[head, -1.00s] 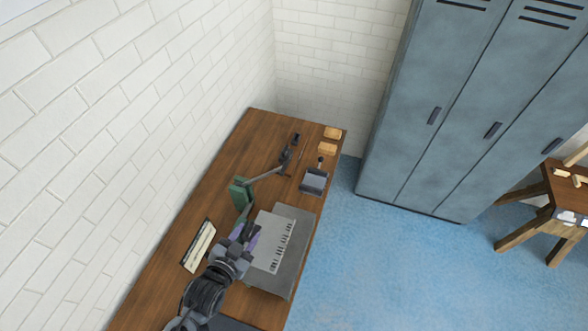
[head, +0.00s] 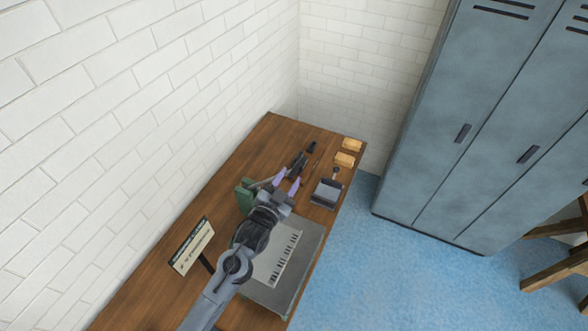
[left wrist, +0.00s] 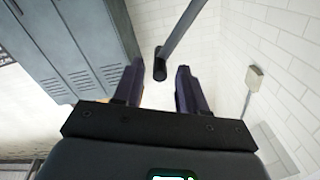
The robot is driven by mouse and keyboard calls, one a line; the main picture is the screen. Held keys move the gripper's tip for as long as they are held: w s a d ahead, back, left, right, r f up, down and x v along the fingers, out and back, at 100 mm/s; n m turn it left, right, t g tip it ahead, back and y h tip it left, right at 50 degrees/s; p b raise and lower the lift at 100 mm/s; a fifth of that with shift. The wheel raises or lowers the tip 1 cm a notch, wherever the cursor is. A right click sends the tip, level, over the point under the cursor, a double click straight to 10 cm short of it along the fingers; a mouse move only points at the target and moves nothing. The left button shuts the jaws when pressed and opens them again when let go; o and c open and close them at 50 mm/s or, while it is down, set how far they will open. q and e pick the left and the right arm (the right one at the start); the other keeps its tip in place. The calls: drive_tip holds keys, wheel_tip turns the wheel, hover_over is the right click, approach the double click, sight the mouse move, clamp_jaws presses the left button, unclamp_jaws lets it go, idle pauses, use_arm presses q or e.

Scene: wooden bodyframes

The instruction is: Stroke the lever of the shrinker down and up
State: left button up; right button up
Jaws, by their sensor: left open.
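The shrinker (head: 244,196) is a green-bodied tool on the wooden bench, partly hidden behind my left arm. Its grey lever (head: 262,183) runs from the body toward my left gripper. My left gripper (head: 287,181) is open, its two purple fingers pointing toward the far end of the bench. In the left wrist view, the lever (left wrist: 182,32) comes down from the top, and its dark round end lies between the open fingers (left wrist: 158,84). I cannot tell whether either finger touches it. My right gripper is out of view.
A grey plate with a printed sheet (head: 278,262) lies beside my arm. A small sign (head: 193,247) stands near the wall. A grey tray (head: 327,194), two wooden blocks (head: 345,160) and dark tools lie farther along. The brick wall is close on the left.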

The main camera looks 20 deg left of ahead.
sight(299, 162)
use_arm(q)
drive_tip(key=shift+w+d, duration=0.2)
drive_tip(key=shift+w, duration=1.8)
clamp_jaws()
